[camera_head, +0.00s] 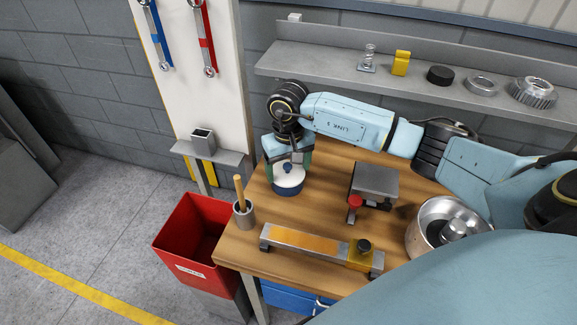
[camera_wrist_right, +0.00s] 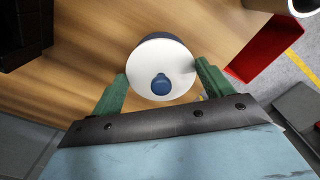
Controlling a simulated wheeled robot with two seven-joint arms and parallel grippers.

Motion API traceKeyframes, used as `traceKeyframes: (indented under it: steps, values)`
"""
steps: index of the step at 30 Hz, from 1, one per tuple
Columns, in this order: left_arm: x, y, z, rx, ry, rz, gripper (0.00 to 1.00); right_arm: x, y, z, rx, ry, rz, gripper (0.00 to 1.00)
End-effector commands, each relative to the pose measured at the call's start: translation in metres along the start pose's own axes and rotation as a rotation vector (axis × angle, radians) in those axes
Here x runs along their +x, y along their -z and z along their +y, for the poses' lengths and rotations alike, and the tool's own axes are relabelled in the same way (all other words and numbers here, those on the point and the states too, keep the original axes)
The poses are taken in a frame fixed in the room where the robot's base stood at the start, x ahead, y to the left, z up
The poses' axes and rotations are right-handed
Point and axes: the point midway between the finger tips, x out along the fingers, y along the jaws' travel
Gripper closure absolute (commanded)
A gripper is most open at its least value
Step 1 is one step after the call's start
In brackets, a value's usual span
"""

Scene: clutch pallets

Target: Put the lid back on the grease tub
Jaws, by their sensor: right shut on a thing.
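The lid (camera_head: 289,179) is a white disc with a blue knob, at the left back of the wooden bench. My right gripper (camera_head: 289,171) comes down over it, its green fingers on either side. In the right wrist view the lid (camera_wrist_right: 175,68) lies between the fingers of the right gripper (camera_wrist_right: 161,72), which are shut on its sides. A dark blue band (camera_head: 289,191) shows under the white disc, likely the grease tub. I cannot tell whether the lid is seated on it or just above it. My left gripper is not in view.
A grey cup with a wooden handle (camera_head: 244,217) stands at the left bench edge. A red bin (camera_head: 195,231) is beside the bench. A grey block with a red knob (camera_head: 375,182), a metal bar fixture (camera_head: 306,243) and a metal bowl (camera_head: 418,213) occupy the bench.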

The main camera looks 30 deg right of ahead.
Motion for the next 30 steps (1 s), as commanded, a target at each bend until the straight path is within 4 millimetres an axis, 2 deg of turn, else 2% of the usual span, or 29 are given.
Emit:
traceKeyframes:
  steps: [27,28,30]
  values:
    - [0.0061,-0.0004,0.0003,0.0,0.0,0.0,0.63,0.0004,0.0,-0.0005,-0.001,0.0,0.0,0.46]
    - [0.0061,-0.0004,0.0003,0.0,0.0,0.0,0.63,0.0004,0.0,-0.0005,-0.001,0.0,0.0,0.18]
    - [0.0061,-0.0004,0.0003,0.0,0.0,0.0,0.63,0.0004,-0.0001,-0.0005,0.0,0.0,0.0,0.09]
